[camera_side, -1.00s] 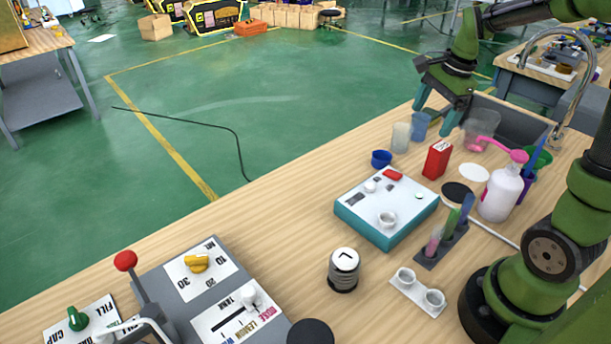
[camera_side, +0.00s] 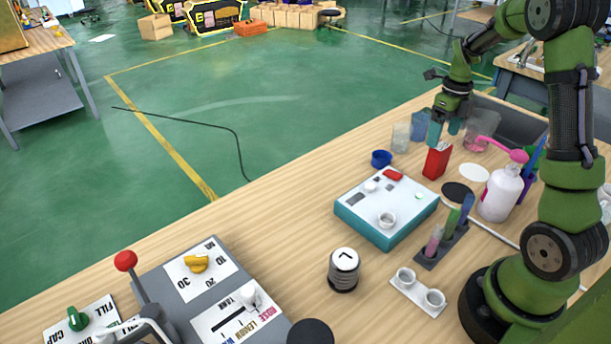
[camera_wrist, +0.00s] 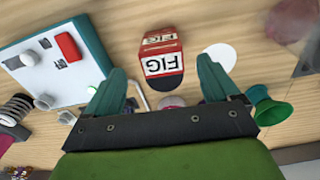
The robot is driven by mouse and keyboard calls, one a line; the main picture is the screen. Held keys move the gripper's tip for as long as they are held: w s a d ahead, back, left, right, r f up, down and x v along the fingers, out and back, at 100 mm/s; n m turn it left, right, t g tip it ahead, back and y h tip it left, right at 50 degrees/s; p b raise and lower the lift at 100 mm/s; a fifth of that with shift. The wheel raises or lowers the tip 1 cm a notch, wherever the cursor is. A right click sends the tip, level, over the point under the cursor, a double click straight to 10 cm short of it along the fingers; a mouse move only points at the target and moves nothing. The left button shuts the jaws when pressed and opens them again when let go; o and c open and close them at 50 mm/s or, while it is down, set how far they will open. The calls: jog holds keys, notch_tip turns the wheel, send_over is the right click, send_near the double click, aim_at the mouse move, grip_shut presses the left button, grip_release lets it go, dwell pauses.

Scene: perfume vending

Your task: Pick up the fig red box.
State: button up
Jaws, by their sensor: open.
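The fig red box (camera_side: 436,162) stands upright on the wooden table behind the teal-sided device. In the wrist view the red box (camera_wrist: 162,60) shows a white label reading FIG, upside down, and lies ahead of and between my fingers. My gripper (camera_side: 446,134) is open and empty, its teal fingers pointing down just above the box in the side view. In the wrist view my gripper (camera_wrist: 165,88) has its fingers spread wide, apart from the box. The box's lower part is partly hidden from the wrist camera.
The teal device (camera_side: 365,230) stands close to the box at the left. A blue cup (camera_side: 381,158), a clear glass (camera_side: 401,138), a white disc (camera_side: 474,172) and a white pump bottle (camera_side: 501,192) are near it.

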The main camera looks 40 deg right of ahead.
aim_at(438, 158)
jog(key=f, duration=0.8)
jog(key=shift+s+d+f, duration=0.1)
jog(key=shift+s+f, duration=0.1)
jog(key=shift+f, duration=0.2)
jog(key=shift+c, duration=0.4)
jog(key=shift+r, duration=0.1)
jog(key=c, duration=1)
